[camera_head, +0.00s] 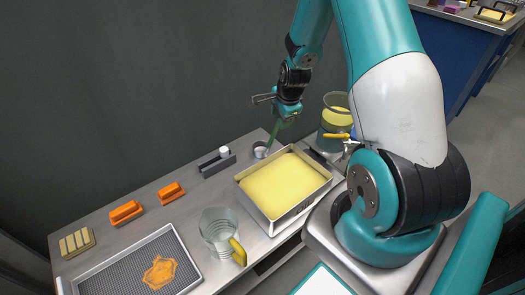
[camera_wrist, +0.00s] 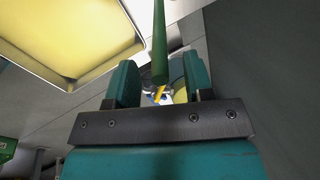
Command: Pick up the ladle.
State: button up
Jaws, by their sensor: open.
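The ladle has a green handle (camera_head: 274,134) that rises at a slant from what looks like a small metal cup (camera_head: 260,150) at the back edge of the bench. My gripper (camera_head: 284,114) is at the upper end of this handle. In the wrist view the green handle (camera_wrist: 160,40) reaches in between the two teal fingers of my open gripper (camera_wrist: 160,88). Gaps show on both sides of the handle, so the fingers appear apart from it. The ladle's bowl is hidden in the wrist view and hard to make out in the head view.
A metal tray of yellow liquid (camera_head: 284,184) stands close to the ladle. A glass jug (camera_head: 217,228), a mesh tray (camera_head: 105,284), orange-handled items (camera_head: 125,212) and a dark holder (camera_head: 216,165) share the bench. A glass vessel of yellow liquid (camera_head: 336,118) stands right of my gripper.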

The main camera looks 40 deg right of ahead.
jog(key=shift+x, duration=1.15)
grip_shut()
jog(key=shift+r, duration=0.1)
